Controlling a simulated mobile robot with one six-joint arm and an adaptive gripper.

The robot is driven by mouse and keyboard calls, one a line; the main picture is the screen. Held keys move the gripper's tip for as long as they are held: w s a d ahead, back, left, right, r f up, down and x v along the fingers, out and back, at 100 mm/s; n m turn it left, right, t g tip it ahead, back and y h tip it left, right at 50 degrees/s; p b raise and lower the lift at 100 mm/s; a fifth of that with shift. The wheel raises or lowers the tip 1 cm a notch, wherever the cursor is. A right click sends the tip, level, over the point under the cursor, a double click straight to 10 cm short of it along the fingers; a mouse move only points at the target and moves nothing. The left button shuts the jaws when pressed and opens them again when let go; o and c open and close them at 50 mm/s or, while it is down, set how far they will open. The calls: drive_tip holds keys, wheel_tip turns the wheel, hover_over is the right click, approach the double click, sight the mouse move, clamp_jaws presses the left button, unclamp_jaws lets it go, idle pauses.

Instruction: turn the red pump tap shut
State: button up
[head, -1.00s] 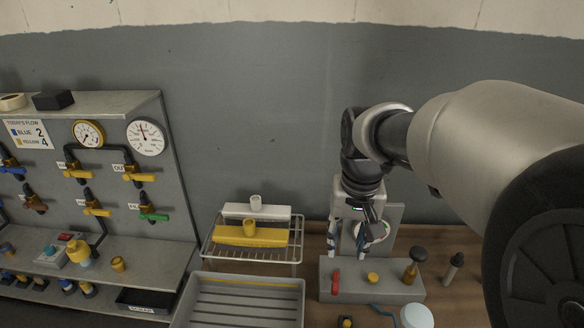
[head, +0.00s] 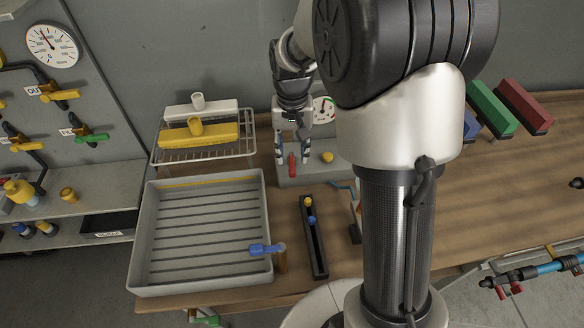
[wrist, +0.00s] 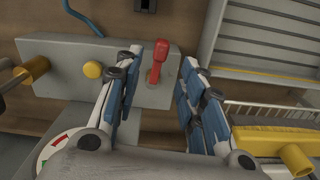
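The red pump tap (head: 292,165) is a small red lever on the front of the grey pump block (head: 318,178), below a dial gauge. In the wrist view the red lever (wrist: 160,58) stands up from the grey block (wrist: 60,62). My gripper (head: 292,157) is at the tap, with one finger on each side of it. The wrist view shows my gripper (wrist: 162,68) open, with a gap between the lever and each blue-padded finger. I cannot tell the exact height of the fingertips against the lever.
A yellow knob (wrist: 92,70) sits close beside the tap on the block. A wire rack (head: 170,153) with a yellow block (head: 170,136) stands left of my gripper. A grey ribbed tray (head: 150,240) and a dark narrow holder (head: 316,250) lie nearer.

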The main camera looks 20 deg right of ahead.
sight(292, 167)
wheel_tip(292, 167, down, 6)
drive_tip(key=shift+f+b, duration=0.1)
drive_tip(key=shift+b, duration=0.7)
drive_tip(key=shift+c, duration=0.2)
clamp_jaws()
